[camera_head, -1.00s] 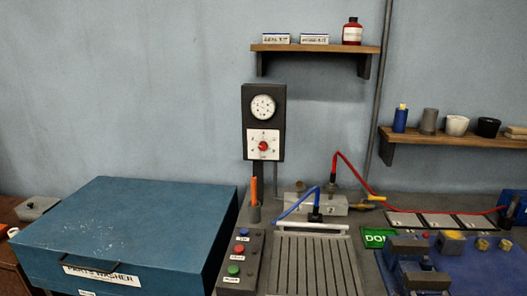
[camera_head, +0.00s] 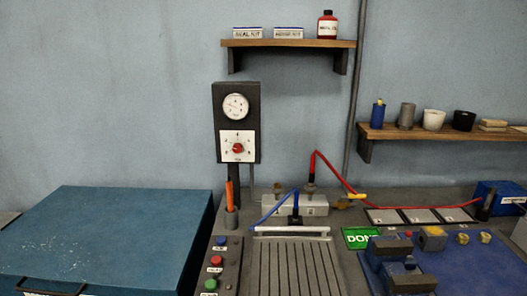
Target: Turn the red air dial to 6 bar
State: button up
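The red air dial (camera_head: 238,148) sits at the centre of a white scale plate (camera_head: 230,157) on a dark upright panel (camera_head: 220,100). The scale marks are too small to read, and I cannot tell where the dial points. A round white pressure gauge (camera_head: 236,106) is above it on the same panel. Its needle reading is too small to make out. My gripper is not in view, and nothing touches the dial.
A grooved plate (camera_head: 298,268) and a button box (camera_head: 222,262) lie in front of the panel. A blue parts washer (camera_head: 110,235) is at left. Blue and red hoses (camera_head: 335,168) rise at right. Shelves (camera_head: 290,43) hang behind.

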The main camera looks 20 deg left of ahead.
aim_at(237, 147)
jog(key=z, duration=1.5)
jog(key=k, duration=1.05)
jog(key=u, duration=2.2)
